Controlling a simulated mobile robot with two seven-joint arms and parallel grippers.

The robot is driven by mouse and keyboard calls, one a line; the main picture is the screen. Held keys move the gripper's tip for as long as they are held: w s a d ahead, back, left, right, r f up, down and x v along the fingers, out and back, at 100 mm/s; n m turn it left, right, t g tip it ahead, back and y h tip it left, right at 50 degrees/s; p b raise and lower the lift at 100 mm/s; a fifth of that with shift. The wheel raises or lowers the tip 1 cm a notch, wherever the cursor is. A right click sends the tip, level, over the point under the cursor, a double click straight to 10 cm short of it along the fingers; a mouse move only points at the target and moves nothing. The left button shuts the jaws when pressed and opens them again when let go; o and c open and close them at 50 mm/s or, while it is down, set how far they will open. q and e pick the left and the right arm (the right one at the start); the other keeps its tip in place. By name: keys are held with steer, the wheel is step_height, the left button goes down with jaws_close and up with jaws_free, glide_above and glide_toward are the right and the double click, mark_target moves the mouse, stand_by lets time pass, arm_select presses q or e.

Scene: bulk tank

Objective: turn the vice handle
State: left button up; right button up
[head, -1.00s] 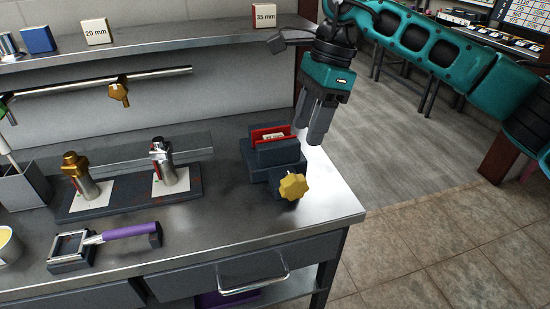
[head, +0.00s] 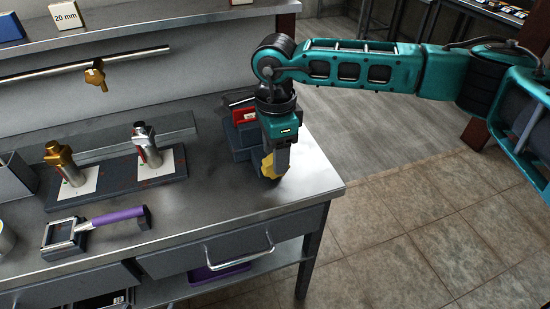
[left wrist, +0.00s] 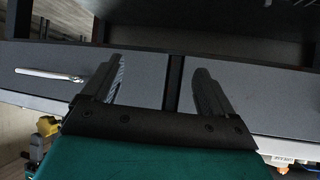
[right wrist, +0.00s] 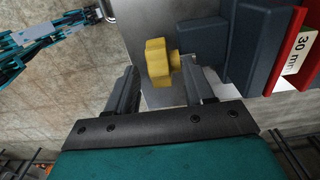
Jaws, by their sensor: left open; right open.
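The vice (head: 240,140) stands near the right end of the workbench, a dark blue-grey body with red jaw faces. Its yellow lobed handle (head: 267,166) is partly hidden by my right gripper (head: 276,163) in the head view. In the right wrist view the handle (right wrist: 158,62) shows just beyond and between the open fingertips of the right gripper (right wrist: 158,85), closer to the right finger. Whether a finger touches it I cannot tell. A block marked 30 mm (right wrist: 298,50) sits by the red jaw. My left gripper (left wrist: 160,80) is open and empty, facing drawer fronts.
A base with two upright metal fittings (head: 110,178) stands left of the vice. A purple-handled tool (head: 113,221) lies near the front edge. A drawer handle (head: 238,253) sticks out below. Bare bench top lies between the tool and the vice.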

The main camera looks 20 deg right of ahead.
steer(key=shift+f, duration=1.35)
steer(key=shift+c, duration=0.3)
steer(key=c, duration=0.9)
